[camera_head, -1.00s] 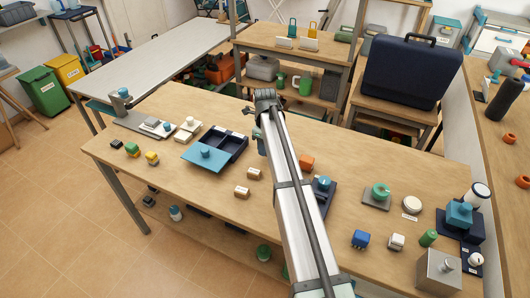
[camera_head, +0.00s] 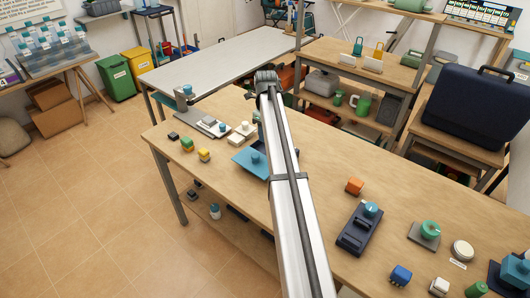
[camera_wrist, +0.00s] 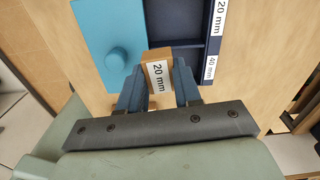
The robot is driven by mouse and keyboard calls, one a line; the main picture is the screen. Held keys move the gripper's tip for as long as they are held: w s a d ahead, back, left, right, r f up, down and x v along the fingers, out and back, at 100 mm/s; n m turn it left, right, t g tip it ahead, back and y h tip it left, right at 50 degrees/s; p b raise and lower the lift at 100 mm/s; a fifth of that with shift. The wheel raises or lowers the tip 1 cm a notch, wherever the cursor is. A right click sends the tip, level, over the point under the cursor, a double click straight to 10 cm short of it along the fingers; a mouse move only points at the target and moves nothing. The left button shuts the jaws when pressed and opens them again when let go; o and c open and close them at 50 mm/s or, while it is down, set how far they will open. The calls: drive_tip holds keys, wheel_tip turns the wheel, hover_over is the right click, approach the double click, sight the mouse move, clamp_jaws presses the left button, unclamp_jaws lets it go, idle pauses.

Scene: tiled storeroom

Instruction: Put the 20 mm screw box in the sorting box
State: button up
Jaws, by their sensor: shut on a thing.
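My gripper (camera_wrist: 157,80) is shut on the 20 mm screw box (camera_wrist: 158,58), a small brown box with a white "20 mm" label, held between two blue fingers. The dark blue sorting box (camera_wrist: 213,46) is just beyond it in the wrist view, with "20 mm" and "40 mm" labels on its right rim. The held box overlaps the near part of its open compartment in the picture; its height above it is unclear. A teal lid (camera_wrist: 97,30) with a round knob lies at the left. In the head view the lid (camera_head: 246,164) shows, while my arm hides most of the sorting box.
On the wooden table (camera_head: 320,150), small yellow and green blocks (camera_head: 195,149) and a grey device (camera_head: 205,123) stand left. An orange block (camera_head: 354,186), a dark device with a blue knob (camera_head: 360,230) and a green ring (camera_head: 430,229) stand right. A shelf rises behind.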

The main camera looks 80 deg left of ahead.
hover_over(264, 152)
drive_tip(key=shift+m, duration=0.6)
drive_tip(key=shift+a+f, duration=0.15)
drive_tip(key=shift+f, duration=4.65)
drive_tip(key=shift+f, duration=0.1)
drive_tip(key=o, duration=1.1)
wheel_tip(264, 152, up, 12)
drive_tip(key=shift+r, duration=0.15)
